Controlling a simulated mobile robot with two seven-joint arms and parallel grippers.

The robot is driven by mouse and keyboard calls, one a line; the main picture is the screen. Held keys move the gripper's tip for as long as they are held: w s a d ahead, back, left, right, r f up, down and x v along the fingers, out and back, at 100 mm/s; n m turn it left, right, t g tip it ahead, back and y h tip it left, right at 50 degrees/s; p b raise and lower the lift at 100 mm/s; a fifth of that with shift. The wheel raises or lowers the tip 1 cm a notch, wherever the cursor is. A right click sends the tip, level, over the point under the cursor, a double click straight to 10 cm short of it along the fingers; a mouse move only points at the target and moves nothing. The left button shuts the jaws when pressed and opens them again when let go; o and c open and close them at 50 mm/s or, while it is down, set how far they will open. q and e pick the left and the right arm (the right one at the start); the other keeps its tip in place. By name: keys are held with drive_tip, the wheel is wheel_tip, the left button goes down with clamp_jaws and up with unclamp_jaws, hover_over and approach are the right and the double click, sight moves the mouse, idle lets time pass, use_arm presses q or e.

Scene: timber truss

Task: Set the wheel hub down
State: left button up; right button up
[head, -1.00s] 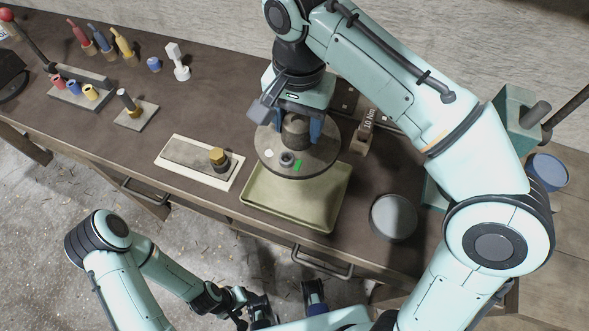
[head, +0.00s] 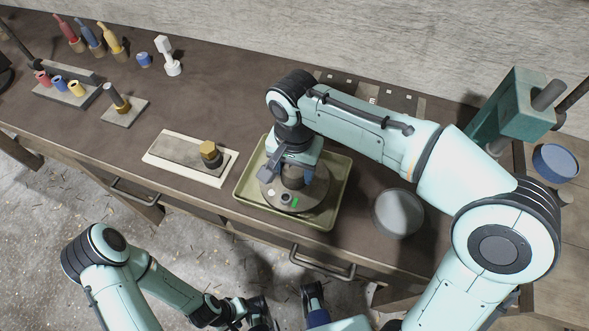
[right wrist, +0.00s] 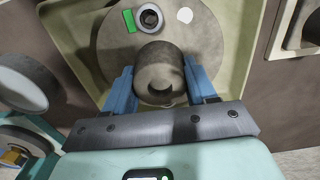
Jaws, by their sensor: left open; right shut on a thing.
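The wheel hub (head: 288,200) is a grey round disc with a thick central boss, a small ring, a green mark and a white spot. My right gripper (head: 293,178) is shut on the boss from above; the right wrist view shows its blue fingers on both sides of the boss (right wrist: 158,72). The disc lies flat within the outline of the olive tray (head: 243,190). Whether it touches the tray floor, I cannot tell. My left gripper (head: 286,303) is open and empty in front of the bench, low in the head view.
Coloured-handled tools and a white figure-like piece (head: 167,57) stand at the back left. A green vise-like block (head: 510,110) stands right.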

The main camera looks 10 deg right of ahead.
sight(294, 168)
drive_tip(key=shift+f, duration=0.25)
drive_tip(key=shift+f, duration=0.1)
drive_tip(key=o, duration=1.5)
drive_tip(key=shift+f, duration=0.1)
wheel_tip(294, 168, up, 12)
drive_tip(key=p, duration=0.3)
drive_tip(key=shift+r, duration=0.2)
